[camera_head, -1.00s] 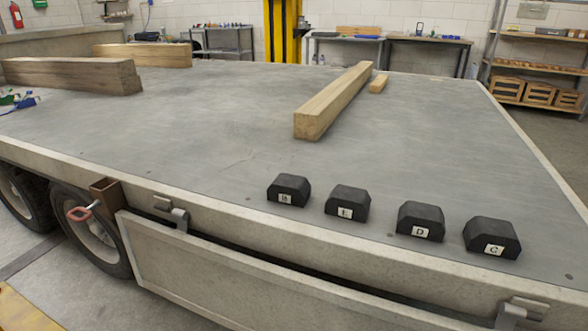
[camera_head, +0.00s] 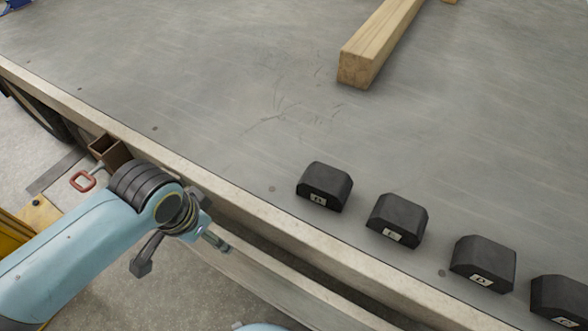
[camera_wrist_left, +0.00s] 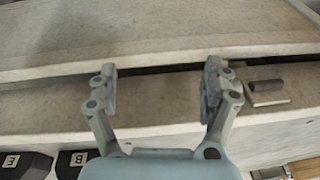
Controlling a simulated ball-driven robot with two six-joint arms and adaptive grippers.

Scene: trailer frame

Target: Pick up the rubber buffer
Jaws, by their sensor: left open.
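Several black rubber buffers with bevelled tops and white letter labels stand in a row along the near edge of the trailer deck. In the head view they are B (camera_head: 325,183), E (camera_head: 398,218), D (camera_head: 482,260) and C (camera_head: 562,296), the last cut off by the frame. My left gripper (camera_head: 183,256) is open and empty, outside the trailer's side edge, left of and apart from B. In the left wrist view its fingers (camera_wrist_left: 160,72) are spread before the pale side rail. Buffers E (camera_wrist_left: 25,164) and B (camera_wrist_left: 68,166) show at lower left there. My right gripper is not in view.
A long timber beam (camera_head: 378,45) lies on the grey deck (camera_head: 200,75) behind the buffers. The raised side rail (camera_head: 240,200) runs between my left gripper and the deck.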

